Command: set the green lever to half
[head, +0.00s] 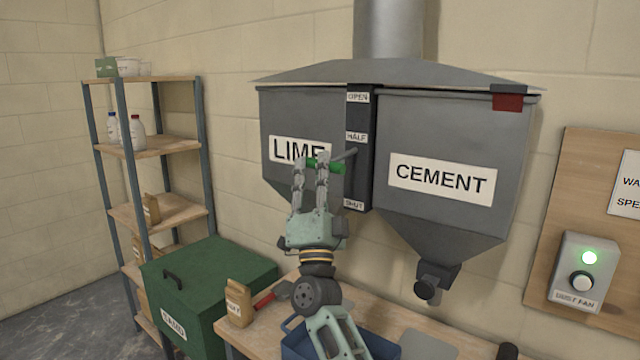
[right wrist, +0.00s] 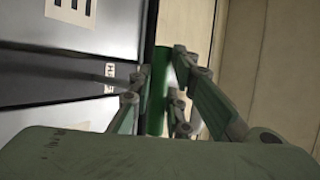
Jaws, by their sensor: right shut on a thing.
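The green lever (head: 335,168) has a green handle on a grey rod that comes out of the dark slotted strip (head: 357,180) between the two hoppers. The strip reads OPEN at the top, HALF in the middle and SHUT at the bottom. In the head view the rod meets the strip a little below the HALF label (head: 356,136). My right gripper (head: 311,160) is shut on the green handle, in front of the LIME hopper. The right wrist view shows the handle (right wrist: 157,88) upright between the fingers, with the rod beside the HALF label (right wrist: 110,72). My left gripper is out of view.
The CEMENT hopper (head: 450,130) stands right of the strip. Below are a workbench (head: 262,338) with a paper bag (head: 239,303) and blue tub (head: 300,345), and a green bin (head: 215,275). Shelves (head: 165,145) stand left; a fan switch (head: 585,272) is on the right.

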